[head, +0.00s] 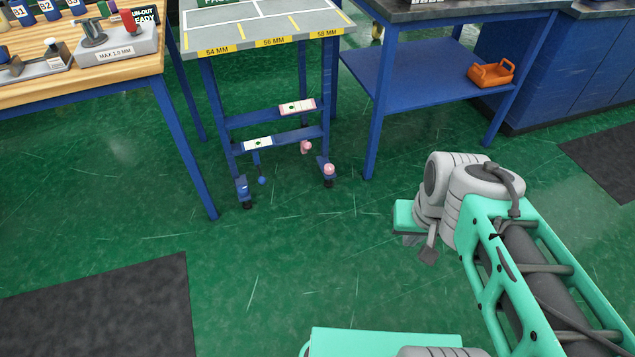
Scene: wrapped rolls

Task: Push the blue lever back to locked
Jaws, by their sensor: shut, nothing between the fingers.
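The blue lever (257,160) hangs below a white plate with a green dot (257,143) on the lower front bar of a small blue cart. Its round blue knob (262,180) points down, close to the floor and right of the cart's front left caster. My gripper (428,255) is at the right of the head view, pointing down over the green floor. It is shut and empty, well to the right of the lever and apart from it. My wrist partly hides the fingers.
The cart (275,48) has a grey marked top, pink knobs (306,147) and casters. A wooden workbench (85,85) stands left. A blue shelf table (430,75) with an orange caddy (491,73) stands right. Dark mats (100,310) lie on the floor. The floor before the cart is clear.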

